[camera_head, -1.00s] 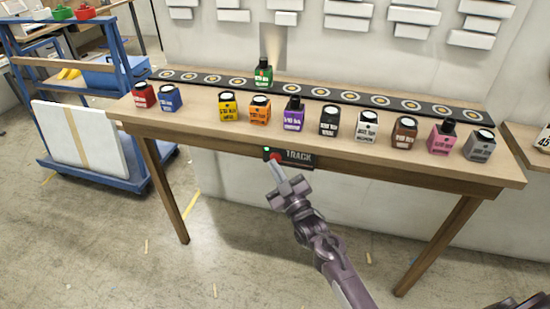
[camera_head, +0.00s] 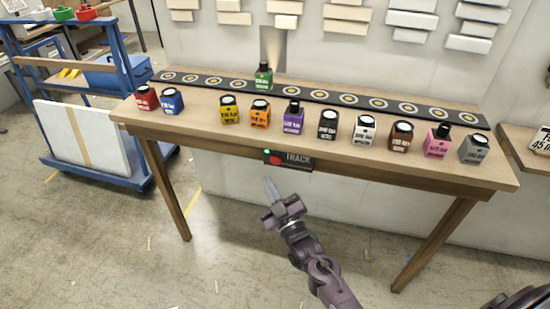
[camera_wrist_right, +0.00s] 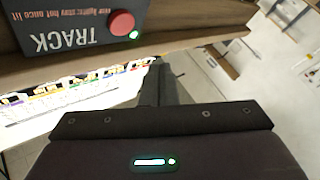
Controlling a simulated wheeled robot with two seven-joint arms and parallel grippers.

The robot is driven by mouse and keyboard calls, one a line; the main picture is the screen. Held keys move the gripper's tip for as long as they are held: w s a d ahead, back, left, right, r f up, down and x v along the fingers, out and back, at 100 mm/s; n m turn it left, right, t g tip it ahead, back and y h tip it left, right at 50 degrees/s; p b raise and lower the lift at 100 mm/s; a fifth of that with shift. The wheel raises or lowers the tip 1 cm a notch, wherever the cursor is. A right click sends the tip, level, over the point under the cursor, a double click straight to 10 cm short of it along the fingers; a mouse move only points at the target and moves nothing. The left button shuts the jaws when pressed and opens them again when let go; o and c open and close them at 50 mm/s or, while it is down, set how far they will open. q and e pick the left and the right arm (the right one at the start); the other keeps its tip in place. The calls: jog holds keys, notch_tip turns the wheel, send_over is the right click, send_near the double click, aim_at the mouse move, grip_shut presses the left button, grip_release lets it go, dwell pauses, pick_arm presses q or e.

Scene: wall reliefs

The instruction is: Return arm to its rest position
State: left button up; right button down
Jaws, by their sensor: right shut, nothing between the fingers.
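My right gripper (camera_head: 269,186) is shut and empty in front of the table, a little below the dark TRACK box (camera_head: 289,160). The box is fixed to the table's front edge and has a red button (camera_head: 274,160) and a lit green light (camera_head: 267,152). The gripper is apart from the button. In the right wrist view the box (camera_wrist_right: 75,28) appears upside down, with the red button (camera_wrist_right: 121,23) and green light near the top, beyond the shut fingers (camera_wrist_right: 160,85). My left gripper is not in view.
The wooden table (camera_head: 200,125) carries a row of several coloured bottles. Behind them runs a black track (camera_head: 300,92) with ringed discs, and a green bottle (camera_head: 264,75) stands on it. A blue cart (camera_head: 100,165) is at left. Floor around my arm is clear.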

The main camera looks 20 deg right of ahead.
jog(key=shift+s, duration=0.1)
dwell(0.3)
